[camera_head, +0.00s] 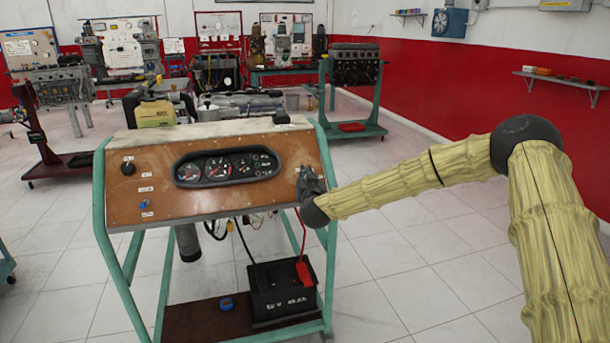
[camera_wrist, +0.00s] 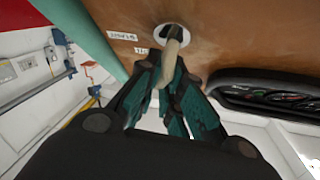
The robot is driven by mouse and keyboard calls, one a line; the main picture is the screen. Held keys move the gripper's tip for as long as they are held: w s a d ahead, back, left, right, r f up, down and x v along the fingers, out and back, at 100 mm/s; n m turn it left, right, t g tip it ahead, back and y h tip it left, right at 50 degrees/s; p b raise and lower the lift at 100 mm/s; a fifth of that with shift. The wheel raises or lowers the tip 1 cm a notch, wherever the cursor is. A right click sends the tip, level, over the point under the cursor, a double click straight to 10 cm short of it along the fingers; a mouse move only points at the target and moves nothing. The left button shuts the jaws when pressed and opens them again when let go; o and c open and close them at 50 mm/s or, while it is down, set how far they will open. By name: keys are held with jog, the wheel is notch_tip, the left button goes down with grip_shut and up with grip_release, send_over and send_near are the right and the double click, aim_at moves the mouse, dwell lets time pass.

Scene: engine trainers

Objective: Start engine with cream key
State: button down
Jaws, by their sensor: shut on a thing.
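My gripper (camera_head: 308,184) is at the right end of the brown instrument panel (camera_head: 150,180) in the head view, hiding what lies behind it. In the wrist view the cream key (camera_wrist: 175,46) stands at a round, pale-rimmed ignition switch (camera_wrist: 159,35) on the panel. Its head end hangs between the dark green fingers of my gripper (camera_wrist: 169,66), which are shut on it. The key's tip looks to be in the switch, but how deep it sits cannot be told. The key cannot be made out in the head view.
A gauge cluster (camera_head: 228,167) sits mid-panel, with a black knob (camera_head: 127,167) and a blue button (camera_head: 143,204) at left. Green frame legs (camera_head: 328,170) stand close beside my gripper. A black battery (camera_head: 281,290) rests below. Floor to the right is clear.

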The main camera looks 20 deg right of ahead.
jog(key=m+g+h, duration=0.1)
jog(key=m, duration=0.1)
jog(key=m+h+p, duration=0.1)
jog(key=m+h, duration=0.1)
jog(key=m+g+h, duration=0.1)
jog(key=m, duration=0.2)
jog(key=shift+s+d+g, duration=0.1)
jog(key=shift+d+g, duration=0.15)
jog(key=shift+g, duration=0.05)
jog(key=m+g+h+p, duration=0.1)
jog(key=m, duration=0.1)
jog(key=m+g+h, duration=0.1)
jog(key=m+g, duration=0.1)
jog(key=m+g+p, duration=0.1)
jog(key=m, duration=0.1)
jog(key=shift+s+d+f+m+h+p, duration=0.2)
jog(key=shift+f+m+h+p, duration=0.05)
jog(key=shift+m+h+p, duration=0.15)
jog(key=shift+m+g, duration=0.3)
jog(key=shift+g, duration=0.1)
jog(key=c, duration=1.6)
grip_release()
jog(key=shift+f, duration=0.1)
jog(key=shift+o, duration=0.2)
jog(key=v, duration=1.2)
jog(key=shift+d, duration=0.1)
